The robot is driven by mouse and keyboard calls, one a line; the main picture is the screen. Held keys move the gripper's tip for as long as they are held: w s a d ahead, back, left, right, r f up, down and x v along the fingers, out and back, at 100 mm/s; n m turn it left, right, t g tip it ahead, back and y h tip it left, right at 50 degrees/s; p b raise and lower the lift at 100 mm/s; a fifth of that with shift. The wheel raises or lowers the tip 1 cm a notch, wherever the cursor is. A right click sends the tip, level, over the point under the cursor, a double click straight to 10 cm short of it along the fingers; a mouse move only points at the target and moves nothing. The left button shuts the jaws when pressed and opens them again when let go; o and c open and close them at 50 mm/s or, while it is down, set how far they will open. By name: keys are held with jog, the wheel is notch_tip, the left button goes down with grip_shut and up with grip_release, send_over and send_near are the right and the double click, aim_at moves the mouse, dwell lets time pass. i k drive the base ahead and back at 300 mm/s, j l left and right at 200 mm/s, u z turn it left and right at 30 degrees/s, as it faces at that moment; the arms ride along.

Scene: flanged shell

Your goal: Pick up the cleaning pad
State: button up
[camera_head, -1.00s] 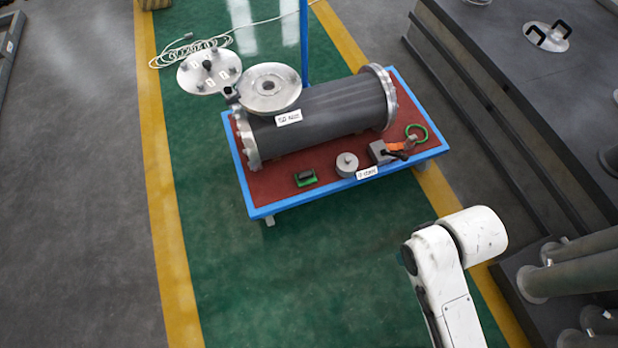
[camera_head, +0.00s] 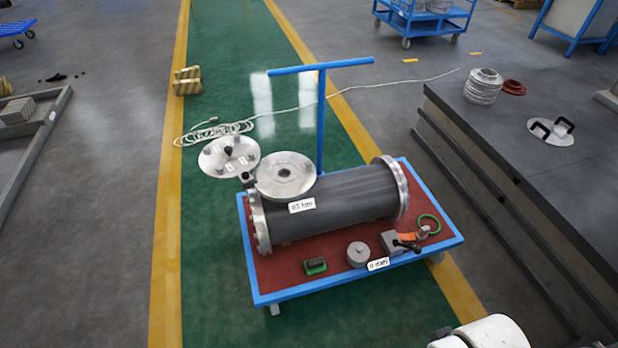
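A small green pad with a dark top (camera_head: 315,266), which looks like the cleaning pad, lies on the red deck of the blue-framed cart (camera_head: 272,289), near its front edge. It is in front of the dark flanged shell (camera_head: 340,203) and left of a round grey metal piece (camera_head: 358,254). Nothing covers it. Part of my white arm shows at the bottom right edge, apart from the cart. My gripper is out of view.
A grey block with an orange and black handle (camera_head: 401,242) and a green ring (camera_head: 430,223) sit at the cart's right. A blue push handle (camera_head: 321,120) rises behind the shell. A dark platform (camera_head: 535,160) stands at right. Floor in front of the cart is clear.

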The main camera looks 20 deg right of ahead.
aim_at(318, 265)
jog(key=i+j+z, duration=0.2)
jog(key=i+j, duration=0.15)
jog(key=i+j+z, duration=0.2)
jog(key=i+j, duration=0.15)
jog(key=j, duration=0.15)
jog(key=i+j+z, duration=0.2)
jog(key=j, duration=0.3)
jog(key=i, duration=0.1)
